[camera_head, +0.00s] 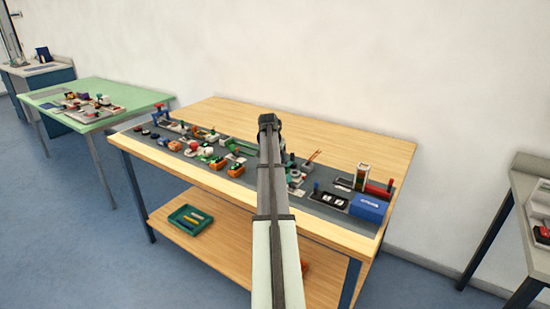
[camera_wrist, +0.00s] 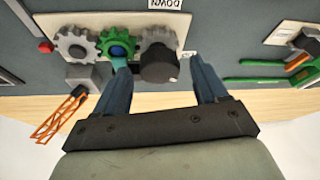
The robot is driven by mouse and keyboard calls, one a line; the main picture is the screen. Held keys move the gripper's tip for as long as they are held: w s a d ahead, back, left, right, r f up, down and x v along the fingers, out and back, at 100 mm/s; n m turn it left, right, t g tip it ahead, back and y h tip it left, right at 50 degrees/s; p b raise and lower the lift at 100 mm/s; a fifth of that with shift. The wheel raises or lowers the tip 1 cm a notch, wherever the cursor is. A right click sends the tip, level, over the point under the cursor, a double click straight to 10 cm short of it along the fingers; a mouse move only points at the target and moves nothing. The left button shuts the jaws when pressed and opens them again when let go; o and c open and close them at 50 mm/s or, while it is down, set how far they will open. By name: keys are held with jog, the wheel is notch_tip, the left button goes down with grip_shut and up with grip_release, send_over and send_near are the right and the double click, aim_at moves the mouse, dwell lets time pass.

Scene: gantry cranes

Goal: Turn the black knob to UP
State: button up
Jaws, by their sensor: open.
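The black knob (camera_wrist: 158,66) is in the wrist view, on a pale panel (camera_wrist: 95,22) with a grey gear behind it. A small light mark shows low on the knob's right side. My gripper (camera_wrist: 157,60) is open, with one blue finger on each side of the knob. The left finger is close to the knob and the right one has a wider gap; I cannot tell if either touches it. A DOWN label (camera_wrist: 165,4) is at the top edge, appearing upside down. No UP label shows. In the head view my arm hides the knob.
A green gear (camera_wrist: 117,43) and another grey gear (camera_wrist: 75,44) are left of the knob, near the left finger. An orange lattice piece (camera_wrist: 60,115) is at lower left. Green and orange parts (camera_wrist: 290,68) lie at right. The wooden bench (camera_head: 320,130) holds many small items.

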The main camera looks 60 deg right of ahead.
jog(key=v, duration=1.3)
jog(key=shift+a+r, duration=0.2)
jog(key=shift+r, duration=0.15)
jog(key=shift+s, duration=0.1)
dwell(0.3)
